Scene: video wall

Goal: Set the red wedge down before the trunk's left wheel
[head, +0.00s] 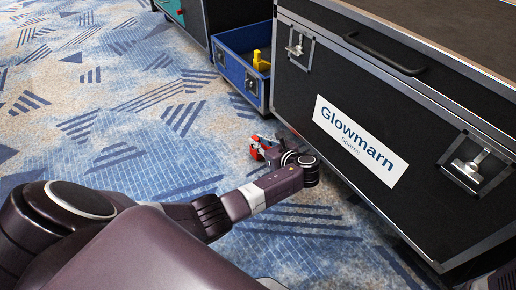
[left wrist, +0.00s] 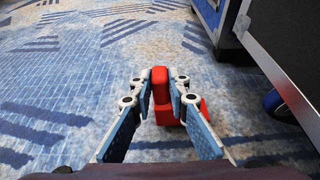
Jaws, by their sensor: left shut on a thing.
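The red wedge (left wrist: 162,97) is held between the fingers of my left gripper (left wrist: 160,80) in the left wrist view. It is low over the carpet; I cannot tell whether it touches. In the head view the left gripper (head: 264,149) is beside the lower left corner of the black trunk (head: 350,75), and a bit of the red wedge (head: 256,148) shows at its tip. A blue wheel (left wrist: 279,104) shows under the trunk (left wrist: 290,45) in the left wrist view, to the right of the wedge and apart from it. My right gripper is out of view.
A blue open case (head: 232,80) with a yellow thing (head: 261,62) in it stands just beyond the trunk. A dark case (head: 200,15) stands farther back. The patterned carpet (head: 110,110) to the left is clear.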

